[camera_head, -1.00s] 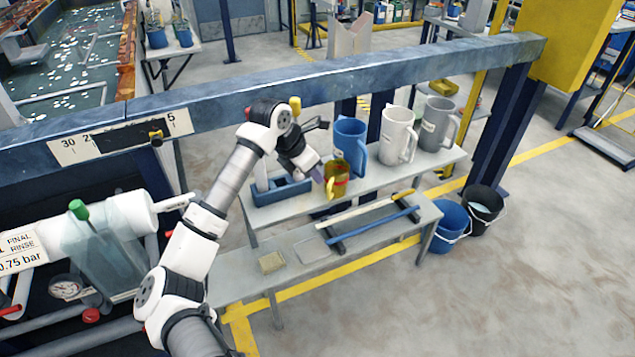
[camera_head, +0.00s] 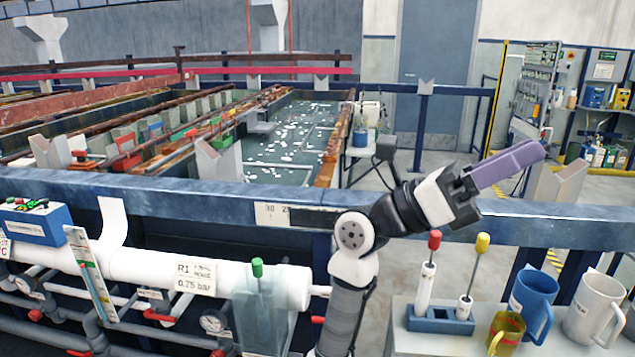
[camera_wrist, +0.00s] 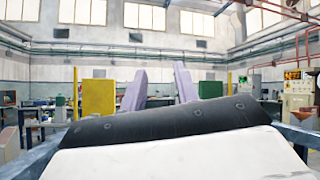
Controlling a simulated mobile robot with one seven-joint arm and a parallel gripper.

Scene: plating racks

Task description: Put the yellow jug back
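The yellow jug (camera_head: 507,333) stands upright on the pale bench top (camera_head: 418,345) at the lower right of the head view. It stands in front of a larger blue jug (camera_head: 533,303), and its base is near the picture's lower edge. My gripper (camera_head: 538,151) is raised well above the bench and apart from the jug, its purple fingers pointing right. In the wrist view my gripper (camera_wrist: 160,72) has its two fingers spread with nothing between them. The jug does not show in the wrist view.
A white jug (camera_head: 594,308) stands right of the blue one. A blue holder (camera_head: 440,320) with red-topped and yellow-topped tools stands left of the yellow jug. A long blue-grey rail (camera_head: 220,195) crosses behind the bench. White pipes (camera_head: 140,268) run at the left.

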